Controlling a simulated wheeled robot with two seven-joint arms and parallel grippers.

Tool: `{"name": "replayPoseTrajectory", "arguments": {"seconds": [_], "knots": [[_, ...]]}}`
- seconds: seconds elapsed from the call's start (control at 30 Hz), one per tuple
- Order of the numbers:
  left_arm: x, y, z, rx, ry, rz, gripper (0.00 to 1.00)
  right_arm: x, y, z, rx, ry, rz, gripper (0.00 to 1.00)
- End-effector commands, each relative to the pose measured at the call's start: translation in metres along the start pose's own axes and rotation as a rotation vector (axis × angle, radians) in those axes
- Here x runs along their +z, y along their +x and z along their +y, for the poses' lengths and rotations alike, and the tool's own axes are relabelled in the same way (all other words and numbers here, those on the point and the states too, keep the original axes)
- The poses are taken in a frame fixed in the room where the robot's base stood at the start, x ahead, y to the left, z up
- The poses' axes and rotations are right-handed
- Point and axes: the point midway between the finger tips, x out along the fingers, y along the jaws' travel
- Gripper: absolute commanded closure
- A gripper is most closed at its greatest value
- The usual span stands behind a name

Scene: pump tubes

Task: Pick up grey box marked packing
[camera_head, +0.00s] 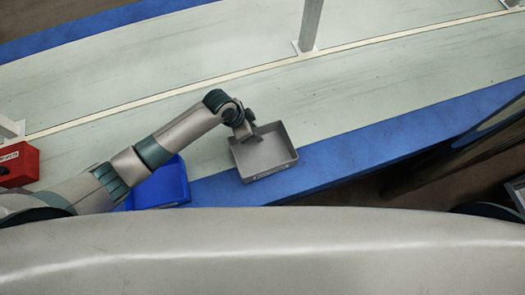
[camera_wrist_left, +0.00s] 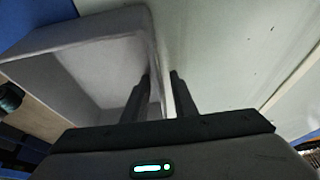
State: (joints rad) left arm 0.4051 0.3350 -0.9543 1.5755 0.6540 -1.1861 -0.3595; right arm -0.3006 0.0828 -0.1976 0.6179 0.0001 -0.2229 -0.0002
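The grey box (camera_head: 270,153) is an open-topped tray at the front of the table, over the blue edge strip. Small markings show on its near outer side, too small to read. My left gripper (camera_head: 250,134) points down at the box's far left part. In the left wrist view the two fingers (camera_wrist_left: 160,78) are apart, one on each side of a wall of the box (camera_wrist_left: 95,60). A gap shows between the inner finger and the wall, so they do not look clamped. My right gripper is not in view.
A blue bin (camera_head: 165,186) stands left of the box, beneath my left arm. A red box (camera_head: 18,165) is at the far left. A metal post (camera_head: 309,28) rises behind. The pale tabletop right of the grey box is clear.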

Motion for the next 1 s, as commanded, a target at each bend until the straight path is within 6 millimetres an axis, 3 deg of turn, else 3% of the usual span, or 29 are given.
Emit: {"name": "replayPoseTrajectory", "arguments": {"seconds": [0.23,0.27,0.37,0.77,1.0], "knots": [[0.000,0.000,0.000,0.000,0.000,0.000,0.75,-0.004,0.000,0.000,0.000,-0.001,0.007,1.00],[0.000,0.000,0.000,0.000,0.000,0.000,0.77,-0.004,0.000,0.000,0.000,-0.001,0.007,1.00],[0.000,0.000,0.000,-0.001,0.000,0.000,1.00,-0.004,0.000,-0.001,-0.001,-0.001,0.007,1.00],[-0.001,-0.001,-0.001,-0.001,0.000,0.000,1.00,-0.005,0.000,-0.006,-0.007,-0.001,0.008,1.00],[-0.006,-0.015,-0.002,-0.002,0.001,0.002,1.00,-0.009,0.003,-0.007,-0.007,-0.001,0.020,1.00]]}}
